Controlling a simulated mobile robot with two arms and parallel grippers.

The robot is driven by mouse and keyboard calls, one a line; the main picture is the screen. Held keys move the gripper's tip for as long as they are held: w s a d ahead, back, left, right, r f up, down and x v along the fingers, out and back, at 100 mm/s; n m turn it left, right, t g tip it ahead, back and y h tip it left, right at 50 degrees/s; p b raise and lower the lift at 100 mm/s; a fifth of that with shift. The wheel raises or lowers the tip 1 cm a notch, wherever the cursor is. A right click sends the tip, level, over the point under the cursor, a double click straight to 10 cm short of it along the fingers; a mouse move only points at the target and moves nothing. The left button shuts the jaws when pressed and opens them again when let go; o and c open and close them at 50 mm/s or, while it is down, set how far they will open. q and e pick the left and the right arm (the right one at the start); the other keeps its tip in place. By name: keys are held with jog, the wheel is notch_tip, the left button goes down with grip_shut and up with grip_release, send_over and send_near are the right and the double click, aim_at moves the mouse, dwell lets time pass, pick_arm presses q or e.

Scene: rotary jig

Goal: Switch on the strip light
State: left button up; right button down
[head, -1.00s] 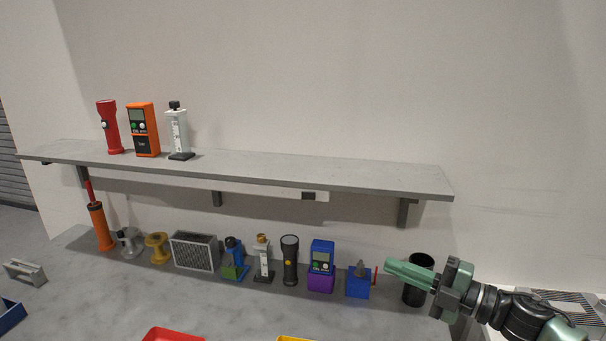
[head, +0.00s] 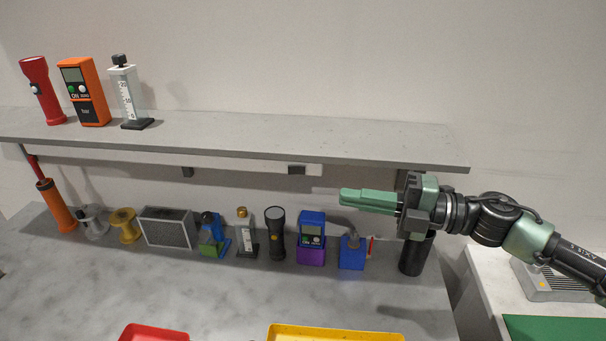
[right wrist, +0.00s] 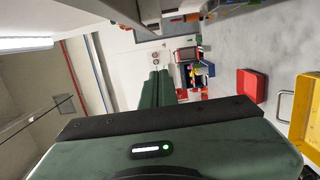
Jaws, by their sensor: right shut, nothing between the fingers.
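The strip light (head: 250,167) is a thin white bar under the grey shelf (head: 300,138). It looks unlit. A small dark block, seemingly its switch (head: 296,170), sits near the bar's right end. My right gripper (head: 343,196) is shut and empty. It points left, below the shelf's right part, with its tips to the right of and a little lower than the dark block, apart from it in the picture. In the right wrist view the green fingers (right wrist: 160,88) lie together. My left gripper is not in view.
Below my right gripper, a black cup (head: 412,256) and a blue block (head: 352,254) stand on the counter. A shelf bracket (head: 402,180) is close to the gripper. A torch (head: 275,232) and a blue-purple meter (head: 311,238) stand further left. The front counter holds red and yellow trays.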

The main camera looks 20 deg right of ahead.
aim_at(297, 170)
jog(key=w+a+p, duration=0.7)
jog(key=w, duration=0.1)
jog(key=shift+w, duration=0.35)
jog(key=shift+a, duration=0.1)
